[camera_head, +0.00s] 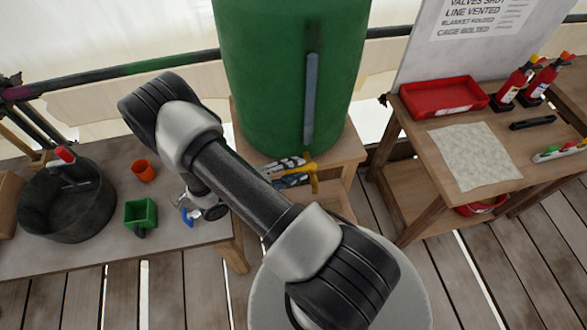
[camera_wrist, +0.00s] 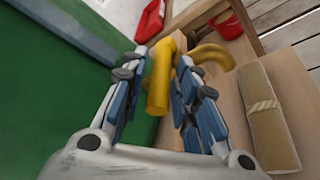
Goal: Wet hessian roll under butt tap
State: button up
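The large green butt (camera_head: 290,70) stands on a wooden stand in the head view; its green wall fills the left of the wrist view (camera_wrist: 50,90). A yellow tap (camera_head: 312,172) sticks out near its foot; in the wrist view the tap (camera_wrist: 159,82) shows a straight bar and a curved spout to its right. My gripper (camera_head: 300,172) has its blue-padded fingers on either side of the bar, very close; I cannot tell whether they press on it. A tan roll with a pale tie, the hessian roll (camera_wrist: 262,112), lies on wood right of the gripper, untouched.
The left bench holds a black tub (camera_head: 66,215), an orange cup (camera_head: 144,171) and a green container (camera_head: 141,214). The right bench holds a red tray (camera_head: 444,97), a pale cloth (camera_head: 474,155) and red bottles. A red bucket (camera_wrist: 229,24) stands beyond the roll.

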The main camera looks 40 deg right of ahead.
grip_shut()
